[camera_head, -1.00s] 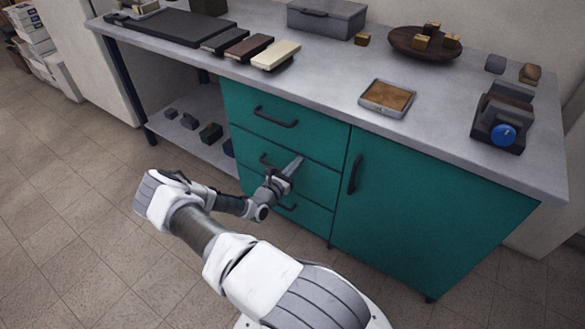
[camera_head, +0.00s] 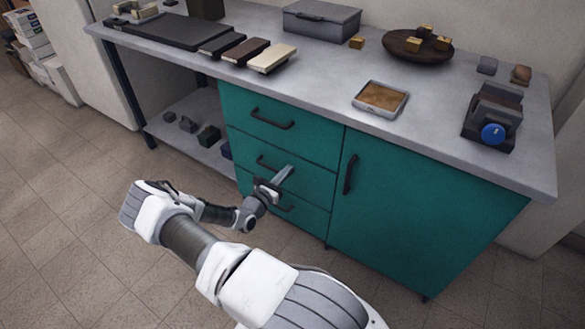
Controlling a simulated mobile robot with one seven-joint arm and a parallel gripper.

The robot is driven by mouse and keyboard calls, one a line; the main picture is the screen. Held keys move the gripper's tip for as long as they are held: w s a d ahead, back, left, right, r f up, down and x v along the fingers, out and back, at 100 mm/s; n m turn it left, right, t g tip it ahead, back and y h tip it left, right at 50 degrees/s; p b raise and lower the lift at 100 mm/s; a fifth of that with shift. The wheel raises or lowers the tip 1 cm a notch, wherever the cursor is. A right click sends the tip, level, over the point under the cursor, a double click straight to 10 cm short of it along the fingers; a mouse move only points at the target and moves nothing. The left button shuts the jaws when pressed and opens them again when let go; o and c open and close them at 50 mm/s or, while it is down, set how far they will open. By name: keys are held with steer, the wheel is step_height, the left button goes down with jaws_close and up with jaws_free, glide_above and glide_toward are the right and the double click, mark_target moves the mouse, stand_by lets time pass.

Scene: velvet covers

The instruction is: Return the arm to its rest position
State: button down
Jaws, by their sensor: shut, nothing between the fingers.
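My gripper (camera_head: 283,177) is at the end of my white and grey arm, in front of the teal drawers of the cabinet (camera_head: 430,215). Its fingers are together with nothing between them. It points up and to the right and overlaps the middle drawer's handle in the picture. I cannot tell how far it is from the drawer fronts. My arm is bent, with its elbow out to the left over the tiled floor.
The grey worktop (camera_head: 330,90) bears a square tray (camera_head: 381,98), a round brown dish (camera_head: 395,48) with small blocks, a grey box (camera_head: 321,20), and a dark device with a blue knob (camera_head: 493,133). A lower shelf (camera_head: 165,127) is at left. The floor (camera_head: 70,220) at left is clear.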

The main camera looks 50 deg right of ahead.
steer(key=s+a+p, duration=0.1)
steer(key=a+p, duration=0.1)
steer(key=a, duration=0.7)
steer(key=shift+s+a, duration=0.35)
steer(key=shift+r, duration=0.1)
